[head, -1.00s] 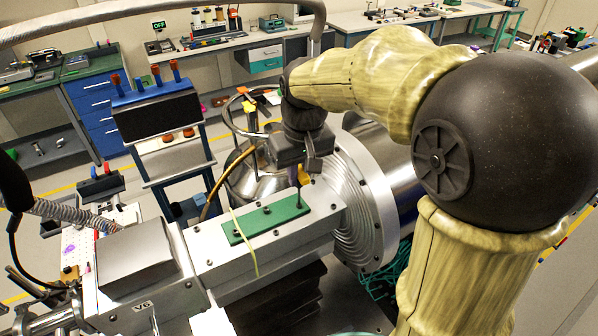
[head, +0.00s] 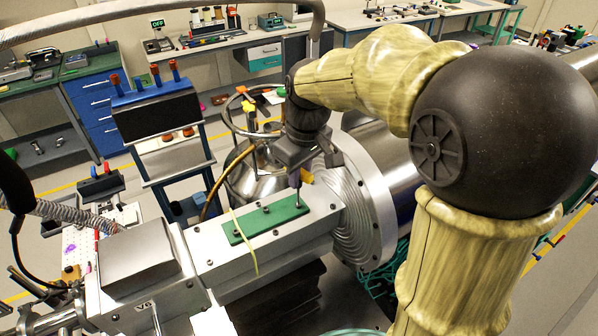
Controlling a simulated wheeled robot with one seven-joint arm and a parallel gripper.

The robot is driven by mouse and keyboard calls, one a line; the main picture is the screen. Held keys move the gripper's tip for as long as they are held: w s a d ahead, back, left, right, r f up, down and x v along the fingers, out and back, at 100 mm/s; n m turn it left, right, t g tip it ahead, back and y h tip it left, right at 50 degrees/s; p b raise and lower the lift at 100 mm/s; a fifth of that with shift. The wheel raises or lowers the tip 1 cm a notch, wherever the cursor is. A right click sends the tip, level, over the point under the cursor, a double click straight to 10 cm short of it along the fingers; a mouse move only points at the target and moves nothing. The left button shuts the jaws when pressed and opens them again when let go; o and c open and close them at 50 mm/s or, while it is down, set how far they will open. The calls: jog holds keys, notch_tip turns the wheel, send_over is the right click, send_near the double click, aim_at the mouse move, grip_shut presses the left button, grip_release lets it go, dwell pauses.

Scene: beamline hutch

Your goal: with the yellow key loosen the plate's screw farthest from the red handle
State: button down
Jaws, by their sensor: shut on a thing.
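The green plate (head: 280,216) lies on top of the grey metal housing, with a row of dark screws along it. One screw (head: 265,209) shows near its middle. My gripper (head: 303,172) points down above the plate's right end, beside the big round flange. It is shut on the yellow key (head: 306,177), of which only a small yellow part shows beside the jaws. A thin dark shaft runs from the jaws down to the right-end screw (head: 299,204) and appears to meet it. Exact seating is too small to tell. I cannot pick out the red handle for certain.
A thin yellow strip (head: 243,243) hangs across the plate's left part. The ribbed flange (head: 362,215) stands close right of my gripper. A brown hose (head: 222,187) and curved metal pipe lie behind. A rack with red-orange knobs (head: 155,70) stands at the left.

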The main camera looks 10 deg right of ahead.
jog(key=n, duration=0.3)
jog(key=shift+n+p, duration=0.3)
jog(key=shift+p, duration=0.05)
jog(key=shift+r, duration=0.1)
jog(key=n+p, duration=0.1)
jog(key=n, duration=0.3)
jog(key=shift+w+g+y, duration=0.1)
jog(key=shift+g+y, duration=0.2)
jog(key=shift+d, duration=0.1)
jog(key=shift+r+n+p, duration=0.1)
jog(key=shift+n+p, duration=0.3)
jog(key=shift+n, duration=0.6)
jog(key=shift+n+g, duration=0.3)
jog(key=shift+n, duration=0.7)
jog(key=shift+p, duration=0.35)
